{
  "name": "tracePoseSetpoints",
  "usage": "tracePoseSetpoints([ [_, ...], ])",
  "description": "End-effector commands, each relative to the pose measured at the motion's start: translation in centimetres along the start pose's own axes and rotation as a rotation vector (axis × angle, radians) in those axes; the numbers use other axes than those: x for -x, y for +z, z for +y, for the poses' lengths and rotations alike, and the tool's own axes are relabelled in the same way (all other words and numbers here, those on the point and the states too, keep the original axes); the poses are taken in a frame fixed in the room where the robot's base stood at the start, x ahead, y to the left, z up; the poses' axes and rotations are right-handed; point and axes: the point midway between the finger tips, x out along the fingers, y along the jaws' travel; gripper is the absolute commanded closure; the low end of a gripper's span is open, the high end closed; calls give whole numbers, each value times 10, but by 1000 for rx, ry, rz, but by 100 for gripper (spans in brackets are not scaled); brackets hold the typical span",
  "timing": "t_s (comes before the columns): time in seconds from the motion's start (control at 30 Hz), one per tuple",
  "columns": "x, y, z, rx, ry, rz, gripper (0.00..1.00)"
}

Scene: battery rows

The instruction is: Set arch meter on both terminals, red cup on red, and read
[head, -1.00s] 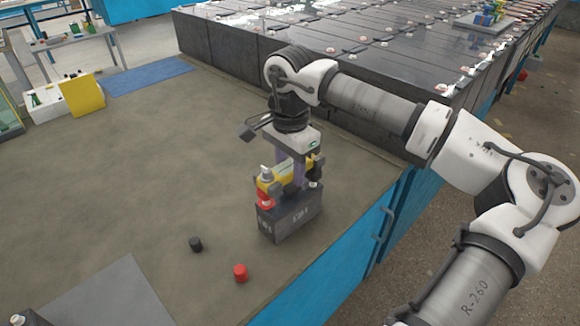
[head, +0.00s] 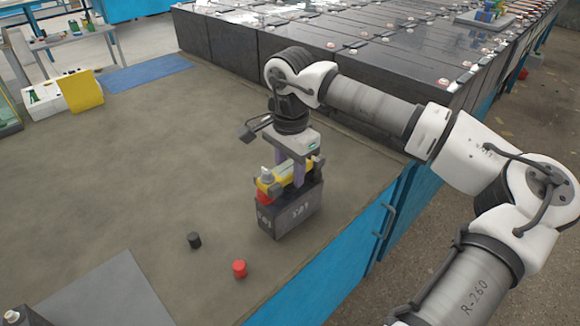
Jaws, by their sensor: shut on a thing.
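The yellow arch meter (head: 289,178) is held in my gripper (head: 292,170), which is shut on its middle from above. The meter lies along the top of a dark grey battery (head: 292,213) on the bench. Its red cup (head: 264,196) is low at the battery's left end, where the red terminal is hidden from view. The other end is at the battery's right end, and its cup and terminal cannot be made out clearly. The meter's display cannot be read from here.
A black cap (head: 194,240) and a red cap (head: 239,268) lie on the bench (head: 150,165) left of the battery. A grey plate (head: 115,290) lies at the front left. A row of large dark batteries (head: 225,45) stands behind. The bench's middle is clear.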

Motion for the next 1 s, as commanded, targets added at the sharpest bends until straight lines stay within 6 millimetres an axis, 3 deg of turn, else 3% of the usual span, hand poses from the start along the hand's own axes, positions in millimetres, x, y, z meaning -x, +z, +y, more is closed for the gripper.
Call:
tracePoseSetpoints([
  [0.2,-6,0,0,0,-1,0,96],
  [0.23,-5,0,0,0,-1,0,60],
  [0.4,-5,0,0,0,0,0,38],
  [0.77,0,0,0,0,0,0,38],
  [1.0,44,-1,-1,-1,-2,3,38],
])
